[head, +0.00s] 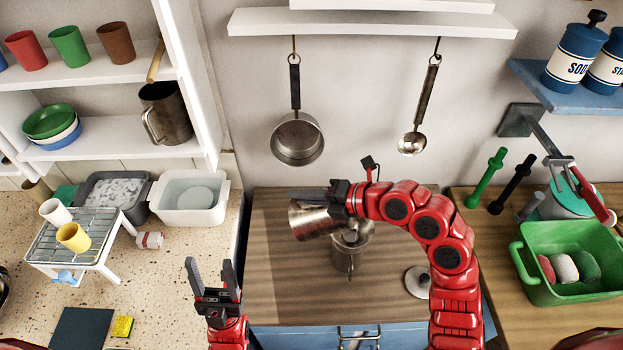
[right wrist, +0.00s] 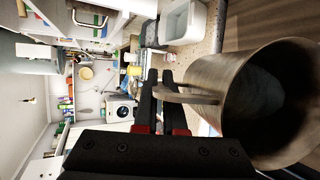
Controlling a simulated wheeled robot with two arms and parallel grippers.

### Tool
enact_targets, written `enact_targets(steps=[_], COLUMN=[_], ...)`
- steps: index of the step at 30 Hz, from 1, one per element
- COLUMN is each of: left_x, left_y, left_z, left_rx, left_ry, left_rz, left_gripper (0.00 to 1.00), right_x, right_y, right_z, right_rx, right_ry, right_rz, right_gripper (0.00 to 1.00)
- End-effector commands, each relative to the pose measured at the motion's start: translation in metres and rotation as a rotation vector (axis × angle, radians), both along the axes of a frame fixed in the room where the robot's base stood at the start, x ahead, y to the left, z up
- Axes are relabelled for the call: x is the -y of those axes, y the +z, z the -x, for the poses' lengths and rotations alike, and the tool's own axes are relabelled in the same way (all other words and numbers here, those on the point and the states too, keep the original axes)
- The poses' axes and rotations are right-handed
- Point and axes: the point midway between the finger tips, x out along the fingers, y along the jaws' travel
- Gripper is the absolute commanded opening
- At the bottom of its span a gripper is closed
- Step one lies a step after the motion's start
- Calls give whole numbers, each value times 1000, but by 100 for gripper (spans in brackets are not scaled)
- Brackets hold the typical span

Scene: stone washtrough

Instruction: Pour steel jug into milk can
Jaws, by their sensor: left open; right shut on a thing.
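The steel jug (head: 309,222) is held tilted, close to its side, in my right gripper (head: 325,196). In the right wrist view the fingers (right wrist: 158,92) are shut on the handle of the jug (right wrist: 225,95), whose inside looks dark. The milk can (head: 348,260) stands upright on the wooden counter, just right of and below the jug in the head view. The jug and gripper hide part of its top; I cannot tell whether they touch, and no stream shows. My left gripper (head: 213,280) is open and empty, left of the can.
A round metal lid (head: 417,282) lies right of the can. A green tub (head: 560,285) stands at the right. A wire rack (head: 80,240) with cups and a white basin (head: 190,205) stand at the left. A pan (head: 298,140) and ladle (head: 412,142) hang behind.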

Motion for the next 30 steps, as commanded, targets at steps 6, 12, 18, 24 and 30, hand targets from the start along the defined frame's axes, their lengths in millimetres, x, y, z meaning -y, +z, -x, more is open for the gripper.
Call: enact_targets(steps=[6,12,18,24,30], left_x=[0,0,0,0,0], left_y=[3,4,4,4,4], left_z=[0,0,0,0,0], left_rx=[0,0,0,0,0], left_ry=[0,0,0,0,0], left_rz=[0,0,0,0,0], left_gripper=[59,59,59,59,59], right_x=[6,10,10,10,10], right_y=[0,0,0,0,0], right_z=[0,0,0,0,-1], right_rx=[-4,-2,0,0,0], right_ry=[-2,-3,-2,-2,-2], right_rz=[-55,-93,-93,-93,-93], right_gripper=[0,0,0,0,0])
